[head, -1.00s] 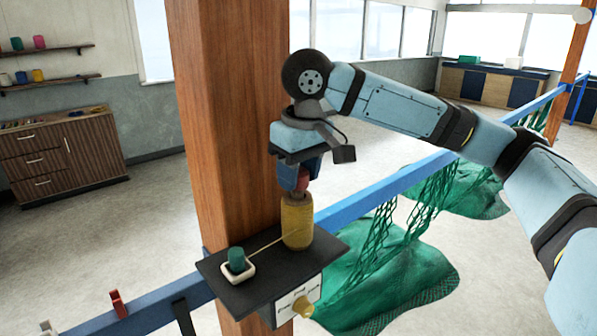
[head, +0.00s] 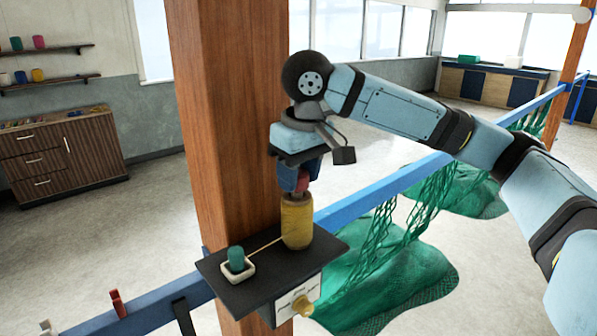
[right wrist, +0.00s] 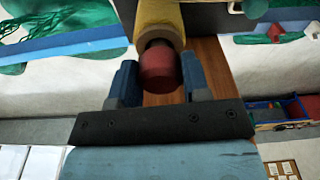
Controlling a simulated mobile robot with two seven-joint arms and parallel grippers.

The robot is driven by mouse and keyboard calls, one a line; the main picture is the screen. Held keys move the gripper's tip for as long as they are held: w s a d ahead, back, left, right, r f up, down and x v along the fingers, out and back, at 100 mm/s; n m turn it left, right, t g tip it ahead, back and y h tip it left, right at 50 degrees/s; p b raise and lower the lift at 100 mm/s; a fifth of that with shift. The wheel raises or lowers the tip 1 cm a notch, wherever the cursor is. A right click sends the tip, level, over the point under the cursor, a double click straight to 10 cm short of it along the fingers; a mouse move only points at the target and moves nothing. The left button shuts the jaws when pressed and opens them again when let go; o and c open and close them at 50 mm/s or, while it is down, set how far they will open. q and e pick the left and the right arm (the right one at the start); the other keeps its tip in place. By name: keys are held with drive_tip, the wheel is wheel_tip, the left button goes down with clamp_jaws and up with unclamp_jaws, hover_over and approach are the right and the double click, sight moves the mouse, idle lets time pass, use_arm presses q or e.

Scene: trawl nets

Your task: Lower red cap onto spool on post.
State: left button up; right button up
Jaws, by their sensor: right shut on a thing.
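The yellow spool (head: 297,222) stands upright on a dark shelf (head: 262,284) fixed to the wooden column. My right gripper (head: 300,180) is directly above the spool, pointing down, shut on the red cap (head: 303,184). In the right wrist view the red cap (right wrist: 158,70) sits between the two blue fingers, lined up with the spool (right wrist: 160,14). A dark, narrow part (right wrist: 157,43) shows between cap and spool. I cannot tell whether the cap touches it. The post inside the spool is mostly hidden. My left gripper is not in view.
A green piece (head: 236,257) sits in a white holder on the shelf, with a yellow line running to the spool. The wooden column (head: 235,120) rises close behind. A blue rail (head: 385,184) carries green netting (head: 390,275). A red clip (head: 118,303) sits on the rail.

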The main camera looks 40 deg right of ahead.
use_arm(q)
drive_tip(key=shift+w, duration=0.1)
use_arm(e)
drive_tip(key=shift+f, duration=0.55)
drive_tip(key=o, duration=1)
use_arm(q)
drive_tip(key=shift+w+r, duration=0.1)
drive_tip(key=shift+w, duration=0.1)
use_arm(e)
drive_tip(key=r, duration=0.4)
drive_tip(key=s+r, duration=0.1)
drive_tip(key=r, duration=0.8)
drive_tip(key=shift+s+d+r, duration=0.15)
drive_tip(key=shift+s+r, duration=0.15)
drive_tip(key=shift+r, duration=0.05)
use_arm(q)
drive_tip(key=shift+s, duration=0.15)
